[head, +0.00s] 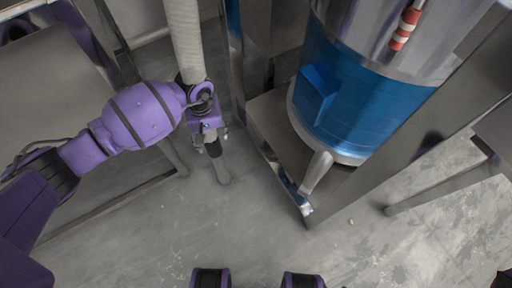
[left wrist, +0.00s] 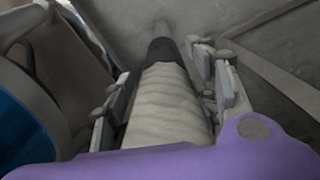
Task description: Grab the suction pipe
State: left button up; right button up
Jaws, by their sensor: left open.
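The suction pipe is a whitish ribbed hose (head: 185,40) that comes down from the top of the head view. Its dark collar and grey tube end (head: 218,165) show below my left gripper. My left gripper (head: 212,138) is at the pipe, open. In the left wrist view the ribbed pipe (left wrist: 168,105) lies between the two open fingers (left wrist: 162,78), and its black collar and grey end point away. Whether either finger touches the pipe I cannot tell. My wrist hides part of the pipe in the head view. My right gripper is not in view.
A blue and steel grinder (head: 350,110) with a spout stands on a metal frame (head: 400,150) to the right. A grey metal table (head: 45,75) is at the left, under my arm. The concrete floor (head: 270,240) is open at the front.

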pick_arm(q)
jog(key=shift+f, duration=0.6)
jog(key=shift+r, duration=0.1)
grip_shut()
